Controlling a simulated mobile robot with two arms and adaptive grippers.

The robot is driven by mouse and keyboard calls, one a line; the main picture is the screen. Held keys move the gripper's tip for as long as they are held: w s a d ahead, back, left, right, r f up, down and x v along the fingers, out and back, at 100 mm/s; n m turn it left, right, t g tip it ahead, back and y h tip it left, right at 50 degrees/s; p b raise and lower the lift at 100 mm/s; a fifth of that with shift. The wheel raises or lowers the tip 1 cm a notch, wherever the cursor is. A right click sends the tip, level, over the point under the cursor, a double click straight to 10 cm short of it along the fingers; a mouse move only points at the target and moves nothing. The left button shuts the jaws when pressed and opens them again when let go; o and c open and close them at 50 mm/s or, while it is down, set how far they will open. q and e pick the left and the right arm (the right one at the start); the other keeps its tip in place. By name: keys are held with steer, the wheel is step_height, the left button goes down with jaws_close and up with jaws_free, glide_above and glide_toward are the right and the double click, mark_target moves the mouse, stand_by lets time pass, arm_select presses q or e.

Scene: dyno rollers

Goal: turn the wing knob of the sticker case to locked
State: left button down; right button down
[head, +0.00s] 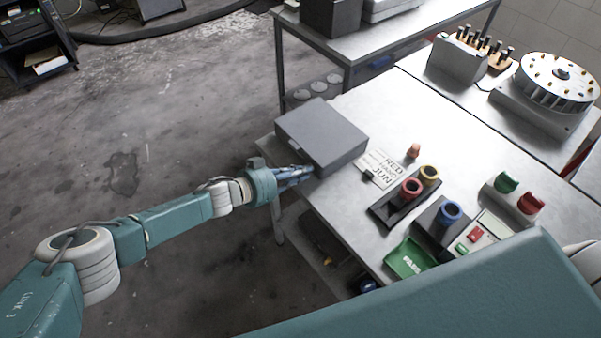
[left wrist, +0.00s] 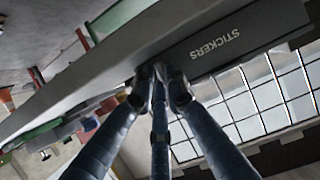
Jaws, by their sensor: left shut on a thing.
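The sticker case (head: 320,128) is a grey closed box at the near left corner of the metal table. In the left wrist view its front face (left wrist: 262,22) carries the label STICKERS. My left gripper (head: 309,171) reaches in from the left at that face. In the left wrist view the blue fingers (left wrist: 158,76) come together against the case, left of the label, shut on the wing knob. The knob is hidden by the fingertips, so its angle cannot be read. My right gripper is not in view.
Right of the case lie a printed card (head: 378,168), a black tray (head: 404,200) with red and yellow rings, a blue ring (head: 449,212) on a dark block, and a green tray (head: 408,259). My teal arm link crosses the lower right. The floor at left is open.

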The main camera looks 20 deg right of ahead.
arm_select(q)
steer(key=c, duration=2)
jaws_free()
steer(key=v, duration=1.2)
steer(key=shift+w, duration=0.1)
steer(key=shift+f, duration=0.1)
